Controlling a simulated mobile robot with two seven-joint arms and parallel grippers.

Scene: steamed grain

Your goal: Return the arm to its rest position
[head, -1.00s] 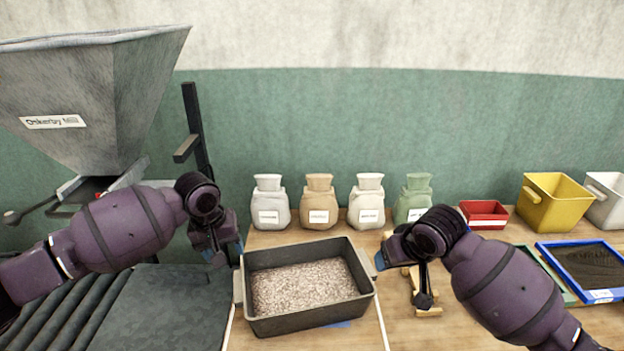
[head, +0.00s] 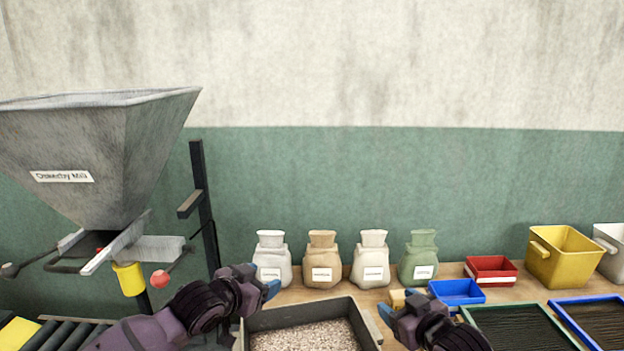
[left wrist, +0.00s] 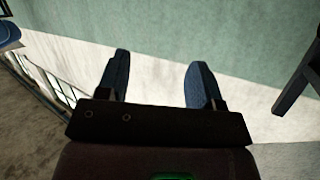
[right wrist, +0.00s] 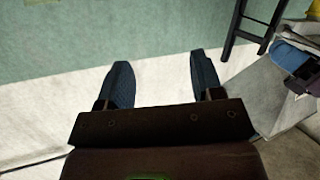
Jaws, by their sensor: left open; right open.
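My left gripper (head: 262,284) is in the lower middle of the head view, left of and above the rim of the dark tray of grain. In the left wrist view its two blue fingers (left wrist: 157,80) are apart with nothing between them. My right gripper (head: 396,307) is to the right of that tray, low in the head view. In the right wrist view its blue fingers (right wrist: 158,80) are apart and empty. Both arms come up from the bottom edge of the head view, and most of each arm is out of frame.
The dark tray (head: 255,319) of grain is on the wooden table, cut off by the bottom edge. Labelled sacks (head: 322,262) line the wall. Red (head: 491,270), blue (head: 457,292) and yellow (head: 562,257) bins stand right. A grey hopper (head: 120,150) stands left.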

